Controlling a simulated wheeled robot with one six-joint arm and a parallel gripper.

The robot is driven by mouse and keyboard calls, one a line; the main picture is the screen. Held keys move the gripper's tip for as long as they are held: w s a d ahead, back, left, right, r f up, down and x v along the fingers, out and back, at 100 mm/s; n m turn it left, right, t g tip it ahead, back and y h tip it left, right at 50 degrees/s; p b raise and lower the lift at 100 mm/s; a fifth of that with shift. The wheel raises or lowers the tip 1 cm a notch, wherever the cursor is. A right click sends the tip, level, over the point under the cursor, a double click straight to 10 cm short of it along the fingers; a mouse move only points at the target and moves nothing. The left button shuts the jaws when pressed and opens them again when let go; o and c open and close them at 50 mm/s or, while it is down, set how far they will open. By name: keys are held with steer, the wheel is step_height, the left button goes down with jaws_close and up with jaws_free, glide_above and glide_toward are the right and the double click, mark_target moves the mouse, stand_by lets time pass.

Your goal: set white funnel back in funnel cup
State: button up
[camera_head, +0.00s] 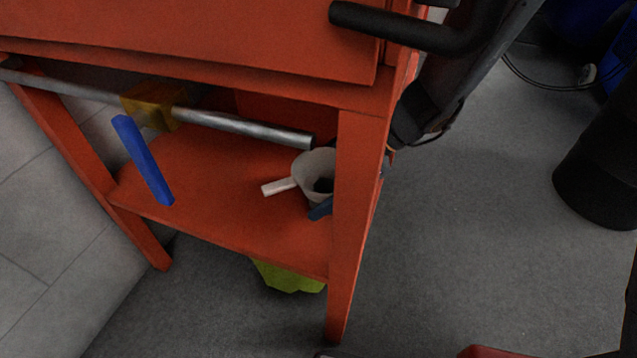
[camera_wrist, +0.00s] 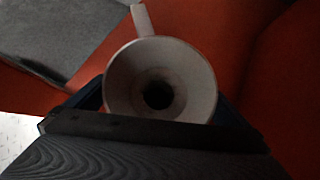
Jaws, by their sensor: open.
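The white funnel (camera_head: 316,170) is on the lower red shelf, beside the front right leg of the stand, with its pale handle pointing left. In the wrist view the funnel (camera_wrist: 132,85) faces me, its dark hole in the middle and its handle at the top. A dark blue part (camera_head: 321,209) shows under the funnel and on both sides of it in the wrist view; it may be the funnel cup, but how the funnel sits against it is hidden. My gripper (camera_wrist: 150,128) is open, a dark ribbed part of it close below the funnel.
The red stand (camera_head: 355,225) has its leg close to the funnel on the right and a steel bar (camera_head: 250,125) with a yellow block above the shelf. A blue bar (camera_head: 143,160) stands at the left. A yellow-green object (camera_head: 290,277) is under the shelf.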

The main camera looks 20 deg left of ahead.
steer(key=p+v, duration=0.5)
steer(key=v, duration=0.6)
steer(key=shift+r, duration=0.2)
steer(key=shift+d, duration=0.15)
steer(key=s+d+r+n+t+h+p, duration=0.1)
steer(key=s+d+r+n+h+p, duration=0.2)
steer(key=s+d+r+p, duration=0.3)
steer(key=s+d+r+n+t+h+p, duration=0.1)
steer(key=s+d+r+n+p, duration=0.5)
steer(key=r+p, duration=1.1)
steer(key=s+d+r+n+h+p, duration=0.4)
steer(key=s+d+r+n+p, duration=0.1)
steer(key=d+r+p, duration=0.6)
steer(key=shift+s+d+r+t+h+p, duration=0.35)
steer(key=shift+s+d+r, duration=0.25)
steer(key=shift+s+r, duration=0.25)
